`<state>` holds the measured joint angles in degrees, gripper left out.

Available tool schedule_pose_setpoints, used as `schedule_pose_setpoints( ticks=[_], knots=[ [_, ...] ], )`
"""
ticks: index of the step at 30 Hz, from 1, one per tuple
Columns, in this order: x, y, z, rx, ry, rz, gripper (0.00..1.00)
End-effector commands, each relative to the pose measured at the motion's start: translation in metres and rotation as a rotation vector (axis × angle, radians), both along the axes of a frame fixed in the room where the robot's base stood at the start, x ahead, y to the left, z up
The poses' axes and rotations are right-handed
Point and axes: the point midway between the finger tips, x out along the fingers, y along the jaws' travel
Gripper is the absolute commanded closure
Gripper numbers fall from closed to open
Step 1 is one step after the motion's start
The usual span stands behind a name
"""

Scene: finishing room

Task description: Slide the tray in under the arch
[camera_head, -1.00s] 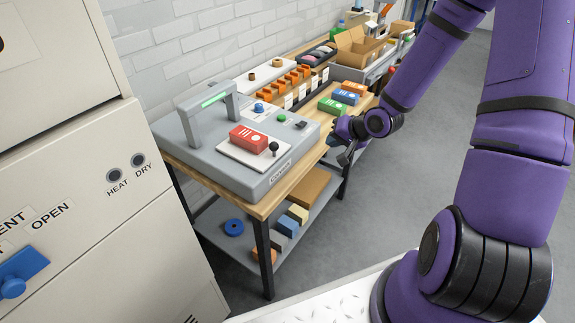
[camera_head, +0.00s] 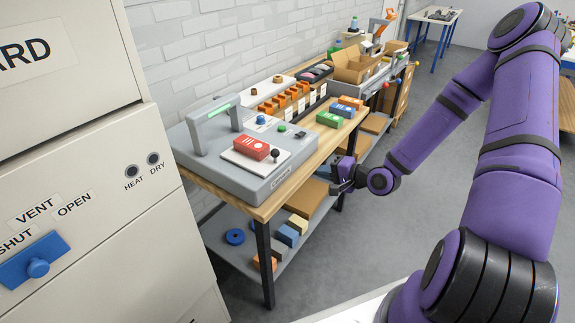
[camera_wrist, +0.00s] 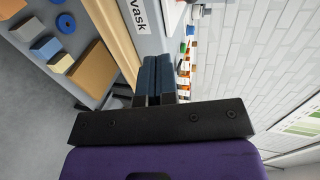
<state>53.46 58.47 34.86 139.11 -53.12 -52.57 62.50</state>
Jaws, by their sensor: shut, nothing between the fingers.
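The tray (camera_head: 240,162) is a flat white plate on top of the grey machine (camera_head: 262,186). It carries a red box (camera_head: 251,148) and a small black knob (camera_head: 276,153) near its right edge. The grey arch (camera_head: 196,137), with a green light strip, stands over the back left of the machine. The tray lies in front of the arch, outside its opening. My gripper (camera_head: 338,181) is off the bench's front edge, to the right of the machine and apart from the tray. In the wrist view its fingers (camera_wrist: 155,78) are together and empty.
Green, blue and orange boxes (camera_head: 329,119) lie on the wooden bench right of the machine. Orange parts in a rack (camera_head: 280,100) stand behind. The lower shelf (camera_head: 226,251) holds blocks and a blue ring. A beige cabinet (camera_head: 95,200) is at left. The floor in front is clear.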

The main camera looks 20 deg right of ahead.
Motion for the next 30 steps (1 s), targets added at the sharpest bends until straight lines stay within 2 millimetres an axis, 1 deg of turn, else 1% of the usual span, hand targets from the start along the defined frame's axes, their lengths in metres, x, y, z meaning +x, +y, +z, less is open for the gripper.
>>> schedule_pose_setpoints(
  ticks=[6,11,25,30],
  knots=[
    [0.001,0.001,-0.001,-0.001,0.0,0.001,1.0],
    [0.012,0.01,-0.005,0.0,0.001,0.004,1.0],
    [0.077,0.057,-0.03,-0.001,0.0,0.003,1.0],
    [0.096,0.071,-0.03,-0.002,0.001,0.003,1.0]
  ],
)
